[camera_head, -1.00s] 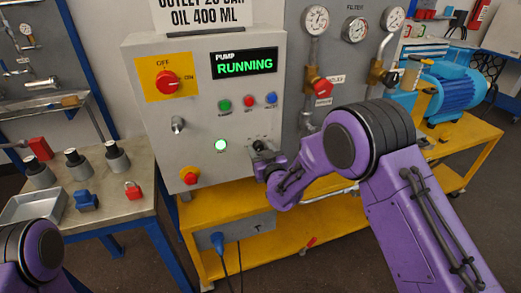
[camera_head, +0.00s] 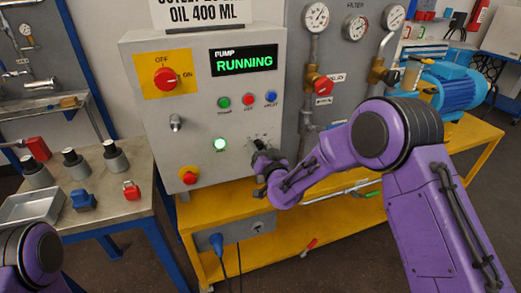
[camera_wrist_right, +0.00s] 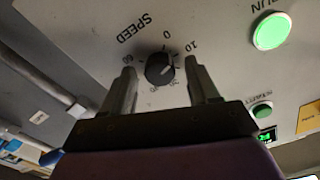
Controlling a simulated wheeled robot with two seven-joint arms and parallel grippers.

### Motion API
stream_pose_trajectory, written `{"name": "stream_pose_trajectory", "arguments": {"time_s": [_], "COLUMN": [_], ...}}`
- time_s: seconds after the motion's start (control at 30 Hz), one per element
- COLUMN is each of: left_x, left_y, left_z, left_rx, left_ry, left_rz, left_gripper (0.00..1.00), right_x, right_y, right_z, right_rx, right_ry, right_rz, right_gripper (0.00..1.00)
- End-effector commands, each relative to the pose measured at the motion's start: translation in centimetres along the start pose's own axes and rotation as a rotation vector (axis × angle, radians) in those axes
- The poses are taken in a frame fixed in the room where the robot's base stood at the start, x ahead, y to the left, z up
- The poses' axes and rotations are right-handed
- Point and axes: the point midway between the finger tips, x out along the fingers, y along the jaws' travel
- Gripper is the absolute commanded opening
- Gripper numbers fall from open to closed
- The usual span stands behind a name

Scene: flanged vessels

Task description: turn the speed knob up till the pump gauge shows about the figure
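The black speed knob (camera_wrist_right: 159,68) sits on the grey panel in the right wrist view, by the word SPEED and a printed scale. My right gripper (camera_wrist_right: 160,67) is open, with one finger on each side of the knob and a visible gap on both sides. In the head view my right gripper (camera_head: 262,160) is at the lower right of the control cabinet (camera_head: 205,115) and hides the knob. The display (camera_head: 244,61) reads PUMP RUNNING. Round gauges, a left one (camera_head: 316,17), a middle one (camera_head: 355,27) and a right one (camera_head: 393,17), are too small to read. My left gripper is out of view.
A red OFF/ON switch (camera_head: 165,78), small coloured buttons, a lit green button (camera_head: 220,144) and a red knob on yellow (camera_head: 189,176) are on the cabinet. A yellow bench (camera_head: 250,260) stands below. A side table (camera_head: 135,207) holds vessels and a tray.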

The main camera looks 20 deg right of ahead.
Motion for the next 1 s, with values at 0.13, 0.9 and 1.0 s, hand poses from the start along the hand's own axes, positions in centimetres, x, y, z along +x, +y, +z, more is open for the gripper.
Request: {"name": "stream_pose_trajectory", "arguments": {"time_s": [0.13, 0.9, 1.0], "left_x": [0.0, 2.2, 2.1], "left_y": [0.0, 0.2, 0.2], "left_z": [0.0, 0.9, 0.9], "left_rx": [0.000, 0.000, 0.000], "left_ry": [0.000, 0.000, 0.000], "left_rz": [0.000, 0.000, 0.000], "left_gripper": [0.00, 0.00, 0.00], "right_x": [0.0, -10.5, -10.6], "right_y": [0.0, 0.0, 0.0], "right_z": [0.0, 0.1, 0.0], "right_rx": [-0.001, -0.001, -0.002], "right_ry": [0.000, 0.000, 0.000], "right_rz": [0.000, 0.000, 0.000], "right_gripper": [0.61, 0.61, 0.61]}}
